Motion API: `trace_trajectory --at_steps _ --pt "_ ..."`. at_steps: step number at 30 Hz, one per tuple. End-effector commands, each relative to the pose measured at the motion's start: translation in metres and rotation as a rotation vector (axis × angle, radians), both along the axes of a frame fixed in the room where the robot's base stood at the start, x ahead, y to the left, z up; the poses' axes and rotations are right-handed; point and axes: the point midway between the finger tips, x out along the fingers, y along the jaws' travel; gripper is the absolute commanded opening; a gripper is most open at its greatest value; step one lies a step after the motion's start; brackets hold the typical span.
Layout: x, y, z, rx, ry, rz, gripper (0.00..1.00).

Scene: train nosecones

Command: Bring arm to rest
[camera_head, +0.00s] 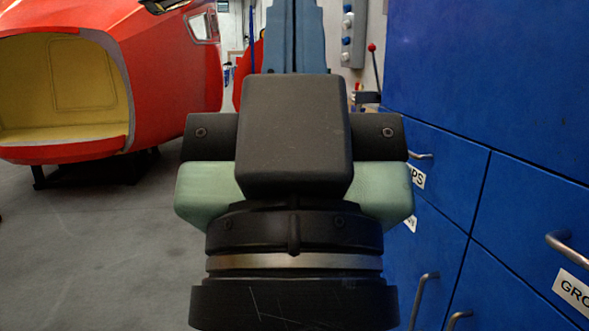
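Part of my own arm fills the middle of the head view, with a black block, pale green side pieces and a black round section with a metal ring. I cannot make out any gripper fingers in this view. Whether my gripper is open or holds anything is not shown. No object is seen in contact with the arm.
Blue cabinets (470,60) with metal handles and labels stand close on the right. A red train nosecone (170,70) with a yellow inside stands at the back left on dark supports. Grey floor (95,235) is clear at the left. A grey panel with knobs (350,35) is behind.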

Motion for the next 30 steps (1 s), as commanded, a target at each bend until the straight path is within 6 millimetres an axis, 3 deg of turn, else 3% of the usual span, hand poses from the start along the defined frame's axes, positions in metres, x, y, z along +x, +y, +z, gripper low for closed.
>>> trace_trajectory --at_steps 1,18,24,30 --pt "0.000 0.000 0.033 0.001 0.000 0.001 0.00" --pt "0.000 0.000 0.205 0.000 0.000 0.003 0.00" --pt "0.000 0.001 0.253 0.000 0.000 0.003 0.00" --pt "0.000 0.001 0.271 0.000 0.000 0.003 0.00"
